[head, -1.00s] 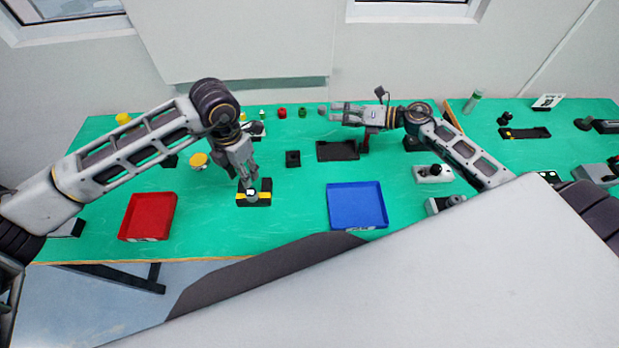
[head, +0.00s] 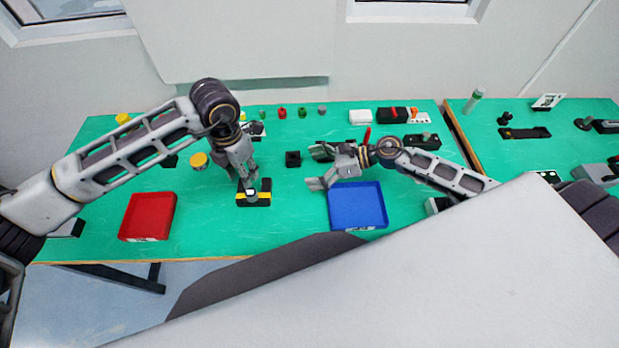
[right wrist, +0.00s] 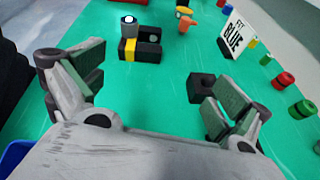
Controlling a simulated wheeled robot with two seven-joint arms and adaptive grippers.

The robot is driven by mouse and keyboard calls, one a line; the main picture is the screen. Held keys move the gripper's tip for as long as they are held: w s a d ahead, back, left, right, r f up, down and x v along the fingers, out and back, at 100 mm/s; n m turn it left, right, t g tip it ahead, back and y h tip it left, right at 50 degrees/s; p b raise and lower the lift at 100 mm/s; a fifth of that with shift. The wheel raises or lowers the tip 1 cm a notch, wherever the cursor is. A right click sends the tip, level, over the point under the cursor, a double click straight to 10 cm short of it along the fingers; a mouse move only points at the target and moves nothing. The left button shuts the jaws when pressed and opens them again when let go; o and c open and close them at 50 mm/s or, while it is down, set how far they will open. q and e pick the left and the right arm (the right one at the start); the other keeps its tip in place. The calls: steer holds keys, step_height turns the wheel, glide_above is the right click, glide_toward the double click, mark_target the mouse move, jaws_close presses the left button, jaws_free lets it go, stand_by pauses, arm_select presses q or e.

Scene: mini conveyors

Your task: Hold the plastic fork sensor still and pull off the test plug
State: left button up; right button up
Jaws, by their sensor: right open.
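The fork sensor (head: 262,200) is a black U-shaped block with a yellow band, lying on the green table; it also shows in the right wrist view (right wrist: 148,51). The test plug (head: 252,194) is a short grey cylinder with a pale top, standing upright at the sensor; it also shows in the right wrist view (right wrist: 129,30). My left gripper (head: 246,177) points down just above the sensor; its jaw opening and any contact are unclear. My right gripper (head: 314,168) is open and empty, right of the sensor and apart from it; its spread fingers show in the wrist view (right wrist: 150,78).
A red tray (head: 124,229) stands at left, and a blue tray (head: 384,212) lies just under and right of my right gripper. A black socket block (head: 293,158) is near its fingers. A "FIT BLUE" sign (right wrist: 236,36) and several coloured caps stand behind. Table between gripper and sensor is clear.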

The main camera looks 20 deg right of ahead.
mark_target(271, 190)
steer(key=shift+s+a+f+n+g, duration=0.2)
steer(key=shift+s+a+f+n, duration=0.15)
steer(key=shift+s+a+n, duration=0.25)
steer(key=shift+s+a+f+n+g, duration=0.2)
steer(key=shift+s+a+f+n, duration=0.15)
steer(key=shift+s+n, duration=0.25)
steer(key=shift+a, duration=0.15)
steer(key=shift+x, duration=6.75)
steer(key=c, duration=1.1)
steer(key=shift+c, duration=0.2)
steer(key=shift+f, duration=0.25)
steer(key=o, duration=1.1)
steer(key=shift+o, duration=0.2)
